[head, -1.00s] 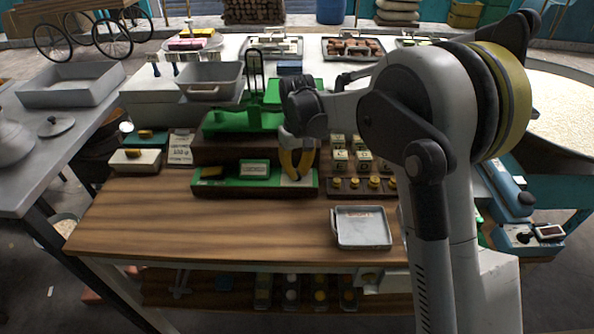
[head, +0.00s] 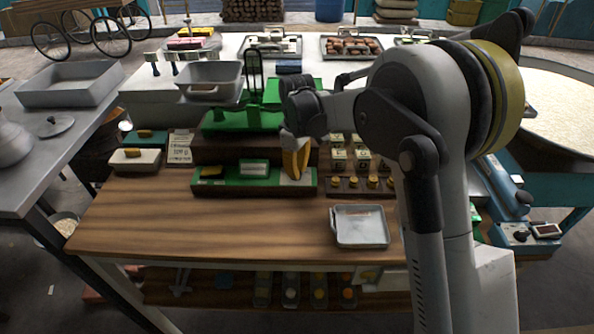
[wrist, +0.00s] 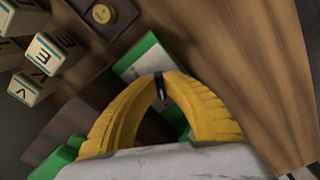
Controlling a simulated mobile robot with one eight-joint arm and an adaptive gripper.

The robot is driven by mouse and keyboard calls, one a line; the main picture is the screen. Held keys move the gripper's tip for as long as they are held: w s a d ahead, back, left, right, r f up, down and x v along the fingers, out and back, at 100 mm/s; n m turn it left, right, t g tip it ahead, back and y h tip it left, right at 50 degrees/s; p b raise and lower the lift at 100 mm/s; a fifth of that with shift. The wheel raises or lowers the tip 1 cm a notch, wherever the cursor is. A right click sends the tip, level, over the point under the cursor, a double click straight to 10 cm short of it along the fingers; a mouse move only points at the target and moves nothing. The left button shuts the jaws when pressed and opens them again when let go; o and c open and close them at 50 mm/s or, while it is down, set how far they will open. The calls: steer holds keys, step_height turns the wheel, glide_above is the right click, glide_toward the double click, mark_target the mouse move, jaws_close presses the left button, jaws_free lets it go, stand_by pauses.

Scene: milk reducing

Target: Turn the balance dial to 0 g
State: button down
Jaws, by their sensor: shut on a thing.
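The green balance (head: 240,120) stands at the back of the wooden table, with a green base panel (head: 236,187) in front. A small cream plate (head: 297,180) is at that panel's right end and shows as a pale patch in the wrist view (wrist: 135,63). My gripper (head: 296,178) points down over this plate. In the wrist view its yellow fingers (wrist: 160,78) close around a small dark dial knob (wrist: 158,88) with a pale mark. The fingers hide most of the knob. I cannot read the dial's value.
Lettered cubes (wrist: 46,53) and a rack of yellow weights (head: 355,183) stand just right of the panel in the head view. A metal pan (head: 360,227) lies at front right. The table's front left is clear.

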stand_by(0.3)
steer(key=c, duration=1.5)
jaws_free()
step_height(320, 180, up, 12)
